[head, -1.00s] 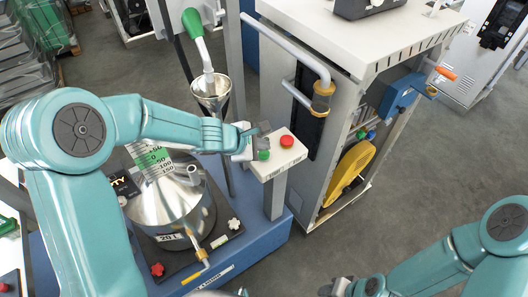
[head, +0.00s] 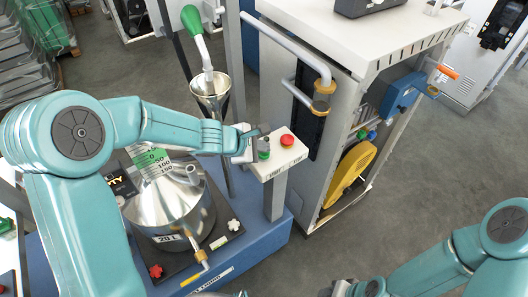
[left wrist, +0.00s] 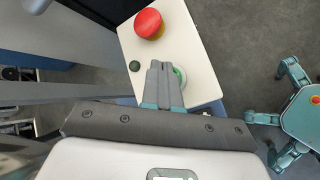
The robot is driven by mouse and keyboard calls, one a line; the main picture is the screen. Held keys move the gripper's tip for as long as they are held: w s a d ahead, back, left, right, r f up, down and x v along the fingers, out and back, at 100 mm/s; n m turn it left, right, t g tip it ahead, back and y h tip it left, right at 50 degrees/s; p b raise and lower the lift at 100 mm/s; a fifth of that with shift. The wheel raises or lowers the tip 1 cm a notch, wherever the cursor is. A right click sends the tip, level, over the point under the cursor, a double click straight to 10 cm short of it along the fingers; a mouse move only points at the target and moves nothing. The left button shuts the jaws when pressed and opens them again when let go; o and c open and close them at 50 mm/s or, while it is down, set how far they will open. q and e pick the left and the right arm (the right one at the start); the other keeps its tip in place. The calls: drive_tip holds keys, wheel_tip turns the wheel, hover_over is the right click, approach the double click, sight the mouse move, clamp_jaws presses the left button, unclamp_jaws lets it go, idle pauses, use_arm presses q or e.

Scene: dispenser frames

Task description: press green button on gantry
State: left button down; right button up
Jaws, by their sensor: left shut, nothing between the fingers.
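The light control panel (head: 270,171) stands on a grey post in the head view. The green button (head: 263,154) is on its left part and the red button (head: 287,140) to its right. My left gripper (head: 264,137) is shut and empty, over the green button side. In the left wrist view its closed fingertips (left wrist: 164,66) cover part of the bright green button (left wrist: 178,73). A small dark green dot (left wrist: 135,66) lies left of the fingers and the red button (left wrist: 149,24) beyond them. I cannot tell whether the fingertips touch the green button.
A grey cabinet (head: 299,173) with a bent pipe handle stands close right. My right gripper (head: 345,289) is cut off at the bottom edge. Floor lies clear at right.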

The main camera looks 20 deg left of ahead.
sight(261, 155)
use_arm(q)
drive_tip(key=shift+f+b, duration=0.3)
drive_tip(key=shift+b, duration=0.05)
idle(0.6)
drive_tip(key=shift+r+p, duration=0.85)
drive_tip(key=shift+r, duration=0.05)
wheel_tip(261, 155, up, 5)
drive_tip(key=p, duration=0.4)
drive_tip(key=shift+p, duration=0.4)
